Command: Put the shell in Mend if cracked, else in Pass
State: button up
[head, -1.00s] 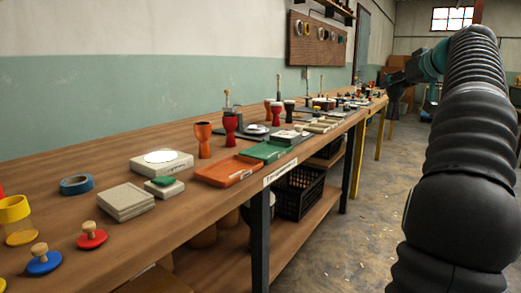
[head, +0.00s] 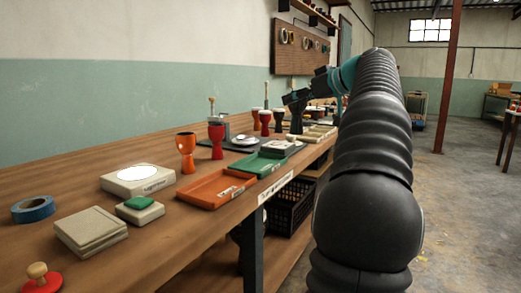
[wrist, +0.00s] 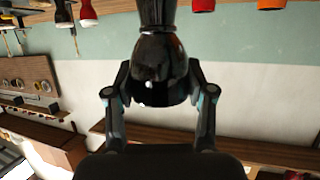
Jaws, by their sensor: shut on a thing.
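My gripper (wrist: 160,92) is shut on a dark, glossy goblet-shaped shell (wrist: 160,65); its fingers sit on either side of the bowl. Small pale marks show on the bowl, but I cannot tell whether they are glints or a crack. In the head view my gripper (head: 298,97) holds the shell (head: 297,117) over the far part of the bench. An orange tray (head: 203,194) lies near the front edge, with a green tray (head: 250,164) just beyond it. Their labels are too small to read, so I cannot tell which is Mend or Pass.
Orange (head: 186,150) and red (head: 216,138) goblets stand behind the trays on the bench. A white-topped pale box (head: 138,180), a green-topped block (head: 140,209), stacked tiles (head: 92,231) and blue tape (head: 33,209) lie nearer. The floor at right is open.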

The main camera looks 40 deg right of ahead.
aim_at(297, 120)
jog(key=w+a+f+b, duration=0.2)
jog(key=w+a+f, duration=0.1)
jog(key=w+f, duration=0.6)
jog(key=shift+a+f, duration=0.15)
jog(key=shift+f, duration=0.2)
jog(key=shift+w+f, duration=0.1)
jog(key=shift+f, duration=0.15)
jog(key=o, duration=1.3)
jog(key=shift+r, duration=0.1)
jog(key=v, duration=1.2)
jog(key=shift+r, duration=0.15)
